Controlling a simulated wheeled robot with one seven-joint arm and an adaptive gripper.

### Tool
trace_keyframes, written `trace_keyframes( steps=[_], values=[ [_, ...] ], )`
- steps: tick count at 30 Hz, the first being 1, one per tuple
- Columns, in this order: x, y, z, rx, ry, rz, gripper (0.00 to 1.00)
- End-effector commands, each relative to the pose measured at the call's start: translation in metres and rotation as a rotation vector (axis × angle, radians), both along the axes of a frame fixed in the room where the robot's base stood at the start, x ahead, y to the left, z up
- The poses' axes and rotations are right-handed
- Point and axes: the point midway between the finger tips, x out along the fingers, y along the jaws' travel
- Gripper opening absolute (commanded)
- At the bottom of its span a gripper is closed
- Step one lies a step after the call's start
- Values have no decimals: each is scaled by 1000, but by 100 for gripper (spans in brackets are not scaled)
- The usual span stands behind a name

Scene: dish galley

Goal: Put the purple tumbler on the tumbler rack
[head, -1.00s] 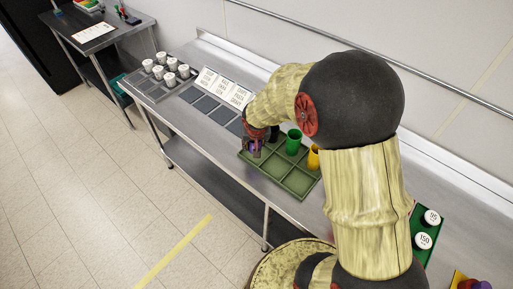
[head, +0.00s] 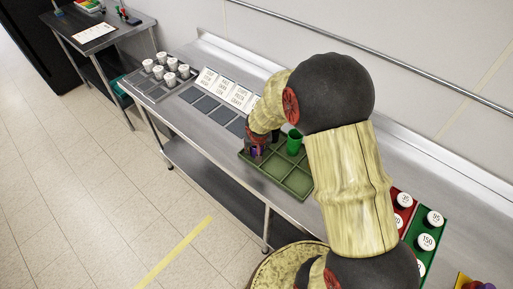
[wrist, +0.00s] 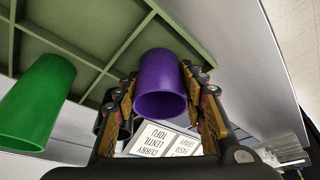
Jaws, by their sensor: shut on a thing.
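The purple tumbler (wrist: 160,82) is between my gripper's fingers (wrist: 162,108) in the wrist view, and my gripper is shut on it.
Dark mats (head: 208,107) and white label cards (head: 222,86) lie left of the rack. A grey tray (head: 150,88) beyond holds several white cups. Red (head: 397,222) and green trays (head: 425,243) with white round-topped items are at right. The rack's front compartments look empty.

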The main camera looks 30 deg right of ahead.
Motion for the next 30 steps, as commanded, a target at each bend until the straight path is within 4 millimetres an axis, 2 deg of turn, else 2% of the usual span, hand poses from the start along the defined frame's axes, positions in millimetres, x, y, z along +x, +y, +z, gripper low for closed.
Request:
trace_keyframes(
  steps=[10, 22, 26, 30],
  values=[
    [0, 0, 0, 0, 1, 0, 59],
    [0, 0, 4, 0, 0, 0, 59],
    [-6, 3, 23, 0, -3, -1, 59],
    [-16, 7, 50, 0, -4, -1, 59]
  ],
)
